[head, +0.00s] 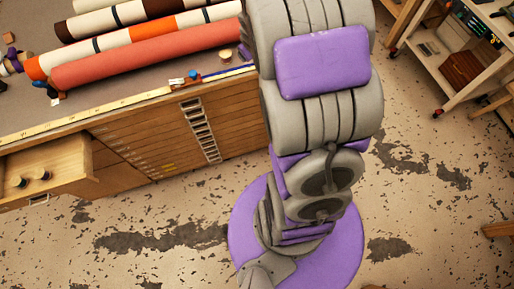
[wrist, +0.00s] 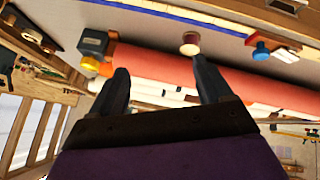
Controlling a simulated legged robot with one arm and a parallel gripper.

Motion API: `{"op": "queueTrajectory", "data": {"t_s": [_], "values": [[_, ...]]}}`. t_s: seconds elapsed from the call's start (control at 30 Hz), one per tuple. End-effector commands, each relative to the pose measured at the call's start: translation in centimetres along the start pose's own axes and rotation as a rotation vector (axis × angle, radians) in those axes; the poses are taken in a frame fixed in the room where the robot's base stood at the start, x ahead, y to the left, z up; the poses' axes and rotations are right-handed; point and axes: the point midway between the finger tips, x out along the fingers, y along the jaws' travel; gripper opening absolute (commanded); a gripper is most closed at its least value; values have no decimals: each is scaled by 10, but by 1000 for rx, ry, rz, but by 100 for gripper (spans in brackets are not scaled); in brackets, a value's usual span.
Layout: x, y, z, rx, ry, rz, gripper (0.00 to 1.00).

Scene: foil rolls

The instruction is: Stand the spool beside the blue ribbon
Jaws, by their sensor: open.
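A small reddish-brown round piece with a pale end, which looks like the spool (wrist: 190,42), stands beyond my fingers in the wrist view, in front of the red roll. Whether it is upright or lying is hard to tell. A thin blue strip, which looks like the blue ribbon (wrist: 165,11), runs along the worktop near its edge in the wrist view; part of it shows in the head view (head: 226,74). The spool and strip are apart. My gripper (wrist: 160,75) is open, its two dark fingers apart with nothing between them. It is hidden in the head view.
The worktop (head: 175,62) carries long rolls, including a red one (head: 150,54), and small loose items. A yellow measuring strip (head: 85,122) lies along its front edge. An open drawer (head: 60,170) juts out below. A shelf cart (head: 455,60) stands right; the floor between is clear.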

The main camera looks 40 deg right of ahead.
Motion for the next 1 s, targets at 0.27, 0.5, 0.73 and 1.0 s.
{"op": "queueTrajectory", "data": {"t_s": [0.27, 0.5, 0.73, 1.0], "values": [[-108, -40, 44, 67, -259, 14, 79], [-207, -105, 110, 95, -496, -102, 79], [-285, -156, 169, 64, -679, -247, 79], [-311, -171, 190, 41, -741, -301, 79]]}}
